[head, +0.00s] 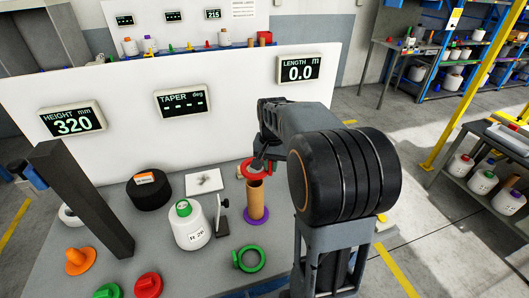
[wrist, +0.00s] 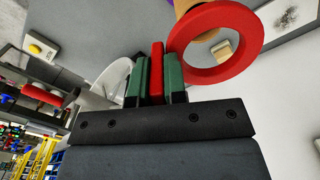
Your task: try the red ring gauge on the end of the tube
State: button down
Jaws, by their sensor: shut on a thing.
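My gripper (head: 260,160) is shut on the handle of the red ring gauge (head: 268,175). In the wrist view, the handle sits between the green finger pads (wrist: 158,74), and the red ring (wrist: 249,62) extends to the upper right. The brown tube (head: 257,198) stands upright on the table with a purple ring (head: 253,226) around its foot. The red ring is at the height of the tube's top end, close to it. Part of the tube (wrist: 183,7) shows at the top edge of the wrist view. I cannot tell whether the ring is around the tube or just above it.
A green ring gauge (head: 236,262) lies in front of the tube. A dark post (head: 85,200) rises at the left. A white panel with displays stands behind.

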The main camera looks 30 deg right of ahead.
aim_at(270, 174)
jog(key=shift+w+a+r, duration=0.1)
jog(key=shift+w, duration=0.25)
jog(key=shift+s+d, duration=0.1)
jog(key=shift+d, duration=0.1)
jog(key=shift+a+f+b, duration=0.1)
jog(key=shift+f+b, duration=1.65)
jog(key=shift+f, duration=0.7)
jog(key=shift+f+b, duration=0.4)
jog(key=shift+f, duration=0.15)
jog(key=shift+r, duration=0.2)
dwell(0.8)
jog(key=shift+r+p, duration=2.8)
jog(key=shift+r, duration=0.5)
jog(key=shift+f, duration=0.2)
